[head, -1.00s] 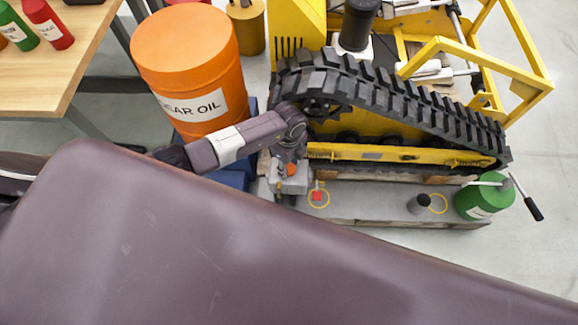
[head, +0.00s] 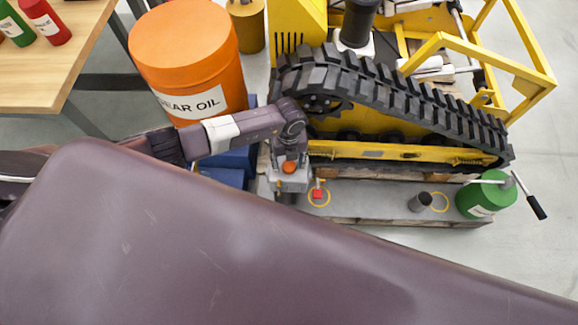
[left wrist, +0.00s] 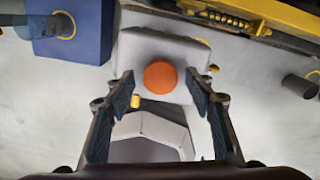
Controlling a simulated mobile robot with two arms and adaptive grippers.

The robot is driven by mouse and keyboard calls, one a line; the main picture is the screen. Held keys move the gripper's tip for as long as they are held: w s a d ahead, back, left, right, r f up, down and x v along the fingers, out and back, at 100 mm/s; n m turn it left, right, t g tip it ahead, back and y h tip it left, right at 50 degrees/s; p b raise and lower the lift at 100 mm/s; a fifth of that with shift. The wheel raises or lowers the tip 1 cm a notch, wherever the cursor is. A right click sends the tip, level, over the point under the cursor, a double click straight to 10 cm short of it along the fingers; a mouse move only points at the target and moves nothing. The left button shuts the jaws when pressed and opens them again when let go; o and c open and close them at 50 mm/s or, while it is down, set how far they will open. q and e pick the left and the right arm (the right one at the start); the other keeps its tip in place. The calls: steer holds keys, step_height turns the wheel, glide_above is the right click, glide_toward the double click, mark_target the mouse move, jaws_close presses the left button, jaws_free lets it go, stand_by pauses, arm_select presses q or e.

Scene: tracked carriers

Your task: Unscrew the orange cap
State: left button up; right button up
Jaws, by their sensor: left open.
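The orange cap (head: 289,167) sits on top of a small grey box-shaped housing (head: 288,182) at the near left end of the tracked carrier. In the left wrist view the round orange cap (left wrist: 160,76) lies between the fingertips on the pale housing (left wrist: 190,53). My left gripper (left wrist: 163,84) is open, one finger to each side of the cap, with visible gaps. In the head view the left gripper is above the cap and mostly hidden by its own wrist. My right gripper is in neither view.
The black rubber track (head: 400,95) runs just beyond the housing. A red fitting in a yellow ring (head: 318,194) is close to its right. An orange oil drum (head: 185,70) and blue block (head: 222,177) stand left. A green can (head: 483,199) stands far right.

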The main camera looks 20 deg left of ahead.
arm_select(q)
steer(key=shift+m, duration=0.7)
steer(key=shift+w+m, duration=0.1)
steer(key=shift+m, duration=0.2)
steer(key=m+b, duration=0.1)
steer(key=m, duration=0.1)
steer(key=shift+f+m, duration=0.1)
steer(key=shift+m, duration=0.3)
steer(key=m+b, duration=0.1)
steer(key=m, duration=0.4)
steer(key=shift+m+b, duration=0.3)
steer(key=shift+b, duration=0.1)
steer(key=shift+m, duration=0.5)
steer(key=m+b, duration=0.2)
steer(key=m, duration=0.3)
steer(key=m+b, duration=0.2)
steer(key=m, duration=0.2)
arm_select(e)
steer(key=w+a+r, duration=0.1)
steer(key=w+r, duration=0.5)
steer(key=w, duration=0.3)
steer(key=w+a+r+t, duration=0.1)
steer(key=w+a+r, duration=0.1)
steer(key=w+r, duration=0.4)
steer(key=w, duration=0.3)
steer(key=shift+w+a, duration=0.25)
